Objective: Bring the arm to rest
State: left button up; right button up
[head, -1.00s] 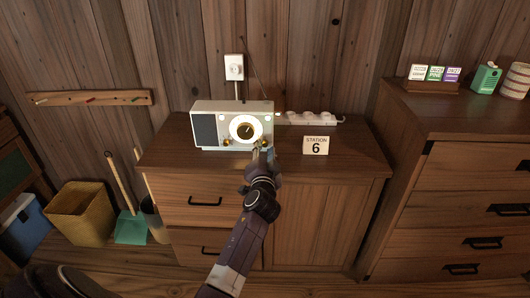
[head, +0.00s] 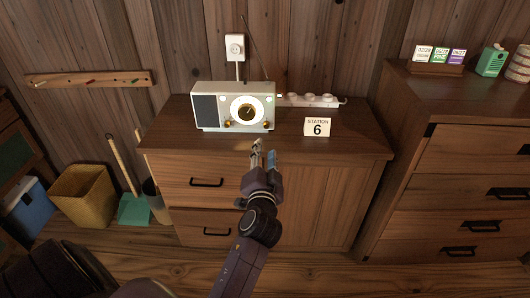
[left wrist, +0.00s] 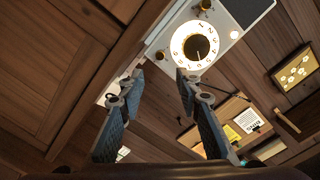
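My left arm reaches up from the bottom of the head view. Its gripper (head: 265,150) is over the front edge of the cabinet, apart from the radio (head: 205,108). In the left wrist view the two fingers (left wrist: 159,78) stand apart with nothing held between them. The white radio with its round dial shows at the top there (left wrist: 200,45). It stands upright on the cabinet top, with brass knobs below the dial. My right gripper is not in view.
A taller dresser (head: 470,120) stands at the right. A woven bin (head: 85,195), a blue bin (head: 28,208) and a green dustpan (head: 134,209) are at the left.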

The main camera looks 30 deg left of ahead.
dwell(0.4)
